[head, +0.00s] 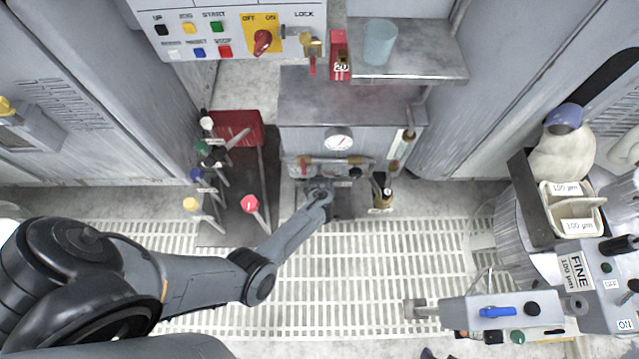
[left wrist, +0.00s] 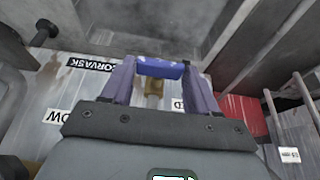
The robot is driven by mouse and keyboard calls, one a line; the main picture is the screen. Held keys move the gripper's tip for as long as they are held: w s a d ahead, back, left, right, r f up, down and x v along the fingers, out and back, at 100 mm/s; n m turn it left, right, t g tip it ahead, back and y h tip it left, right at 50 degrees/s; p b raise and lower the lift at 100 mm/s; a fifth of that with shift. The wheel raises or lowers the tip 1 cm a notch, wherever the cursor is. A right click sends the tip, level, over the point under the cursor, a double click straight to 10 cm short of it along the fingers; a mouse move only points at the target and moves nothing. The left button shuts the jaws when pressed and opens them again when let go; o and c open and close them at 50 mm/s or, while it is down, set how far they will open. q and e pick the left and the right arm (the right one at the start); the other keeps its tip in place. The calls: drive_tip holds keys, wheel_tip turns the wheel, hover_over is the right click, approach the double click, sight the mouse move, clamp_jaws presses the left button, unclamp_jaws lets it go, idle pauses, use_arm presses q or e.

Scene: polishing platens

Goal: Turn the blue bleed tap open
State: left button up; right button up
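The blue tap handle (left wrist: 161,70) shows in the left wrist view, lying crosswise at the fingertips of my left gripper (left wrist: 160,76). A brass stem (left wrist: 153,90) shows below the handle between the fingers. The fingers stand wide apart, one at each end of the handle; I cannot tell whether they touch it. In the head view my left gripper (head: 321,192) is low at the front of the grey cabinet (head: 300,108), just below its pipework, and hides the tap there. My right gripper is not in view.
A round gauge (head: 338,139) and a red handle (head: 304,165) are on the cabinet front. A stand with several coloured levers (head: 240,175) is to the left.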

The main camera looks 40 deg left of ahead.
use_arm(q)
drive_tip(key=c, duration=0.5)
drive_tip(key=shift+s+a+f+n+t+h+p, duration=0.1)
drive_tip(key=shift+s+a+n+t+h+p, duration=0.15)
drive_tip(key=shift+t+h+p, duration=0.45)
drive_tip(key=shift+s+a+f+n+t+h+p, duration=0.1)
drive_tip(key=shift+s+a+n+t+h+p, duration=0.1)
drive_tip(key=shift+t+h+p, duration=0.5)
drive_tip(key=shift+d, duration=0.1)
drive_tip(key=o, duration=1.1)
drive_tip(key=shift+r, duration=0.1)
